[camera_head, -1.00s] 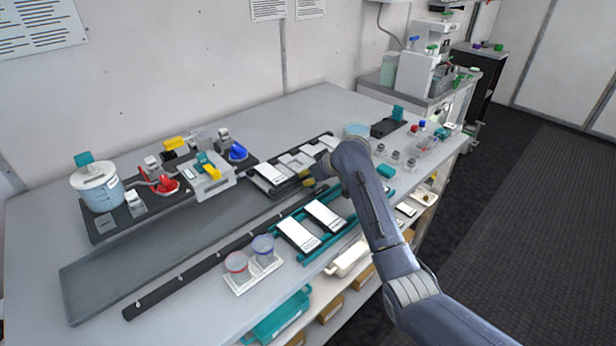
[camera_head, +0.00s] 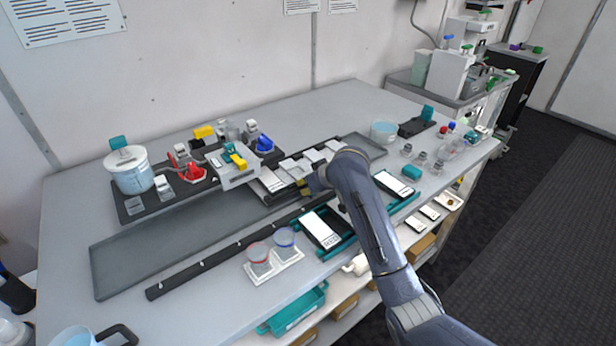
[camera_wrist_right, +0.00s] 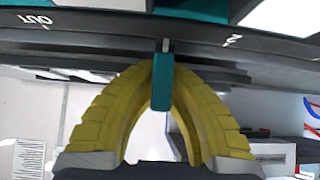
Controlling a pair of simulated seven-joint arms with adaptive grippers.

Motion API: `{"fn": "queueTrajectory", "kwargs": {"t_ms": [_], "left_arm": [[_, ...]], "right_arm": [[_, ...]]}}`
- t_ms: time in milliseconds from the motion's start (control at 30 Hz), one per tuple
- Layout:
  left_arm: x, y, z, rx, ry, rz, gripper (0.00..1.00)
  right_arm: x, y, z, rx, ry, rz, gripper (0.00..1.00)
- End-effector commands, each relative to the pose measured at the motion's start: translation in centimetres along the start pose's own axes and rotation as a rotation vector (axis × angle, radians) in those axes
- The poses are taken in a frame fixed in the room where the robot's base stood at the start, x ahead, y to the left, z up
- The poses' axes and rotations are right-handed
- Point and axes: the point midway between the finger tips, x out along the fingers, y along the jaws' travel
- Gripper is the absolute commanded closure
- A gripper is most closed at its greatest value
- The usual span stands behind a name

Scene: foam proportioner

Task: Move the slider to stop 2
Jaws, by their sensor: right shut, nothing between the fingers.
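The slider (camera_head: 292,169) is a dark carriage with several white plates in a row, sitting in a long grey track (camera_head: 135,267). Its left end is at the white device with the yellow part. My right gripper (camera_head: 305,189) is at the slider's front side, partly hidden by its own arm. In the right wrist view its yellow fingers (camera_wrist_right: 162,85) arch together, shut, around a teal tab with a grey pointer (camera_wrist_right: 165,46), without gripping it. The pointer lies between the upside-down marks "OUT" (camera_wrist_right: 40,20) and "2" (camera_wrist_right: 232,39), nearer the "2". My left gripper is not in view.
A white device (camera_head: 236,176) stands over the track. A dark rail with white marks (camera_head: 213,255) runs along its front. Two cups (camera_head: 285,238) and a teal rack with a white plate (camera_head: 322,230) stand in front. A lidded tub (camera_head: 130,172) stands back left.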

Motion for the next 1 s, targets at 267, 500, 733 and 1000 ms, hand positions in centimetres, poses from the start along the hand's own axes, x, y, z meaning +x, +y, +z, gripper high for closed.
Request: {"fn": "queueTrajectory", "kwargs": {"t_ms": [267,500,733,1000], "left_arm": [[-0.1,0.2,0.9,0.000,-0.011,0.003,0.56],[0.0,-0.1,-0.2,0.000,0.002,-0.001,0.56],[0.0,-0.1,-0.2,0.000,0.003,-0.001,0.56],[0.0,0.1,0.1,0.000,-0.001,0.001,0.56]], "right_arm": [[-0.3,-4.1,0.7,0.005,-0.007,0.009,1.00],[-0.2,-4.3,0.8,0.006,-0.008,0.010,1.00],[-0.2,-4.3,0.7,0.006,-0.008,0.009,0.85],[-0.2,-4.4,0.5,0.006,-0.004,0.006,0.62]]}}
